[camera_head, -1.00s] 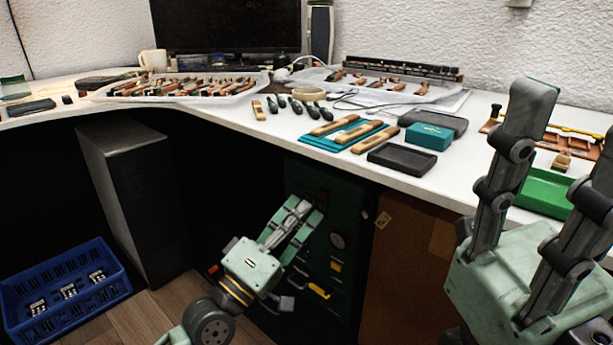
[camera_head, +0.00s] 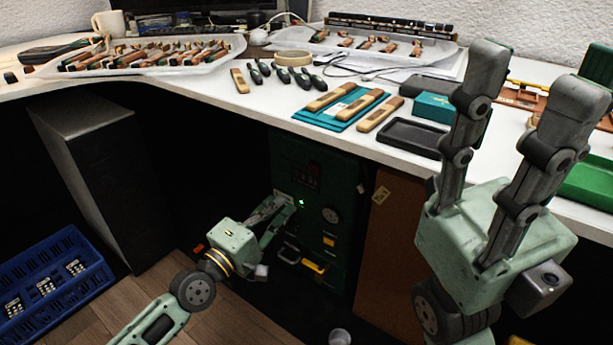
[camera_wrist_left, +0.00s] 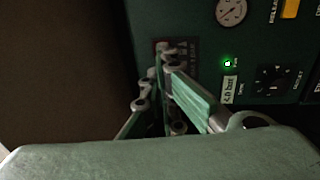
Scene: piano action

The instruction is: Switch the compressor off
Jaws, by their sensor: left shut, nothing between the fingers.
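The compressor (camera_head: 345,240) is a dark green cabinet under the desk. Its front has a round gauge (camera_head: 331,215), a lit green lamp (camera_head: 301,203) and yellow parts lower down. In the left wrist view the gauge (camera_wrist_left: 230,12), the lit lamp (camera_wrist_left: 228,63), a "2.0 bar" label and a black dial (camera_wrist_left: 270,80) show. My left gripper (camera_head: 285,200) is shut and empty, its tips at the panel over a dark lettered plate (camera_wrist_left: 190,55), which they partly hide. I cannot tell whether they touch. My right gripper (camera_head: 535,75) is open and empty, raised in front of the desk.
The white desk (camera_head: 250,112) above holds trays of parts, tools and a black tray (camera_head: 410,137). A dark cabinet (camera_head: 120,190) and a blue crate (camera_head: 60,275) stand left. A brown panel (camera_head: 390,250) stands right of the compressor.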

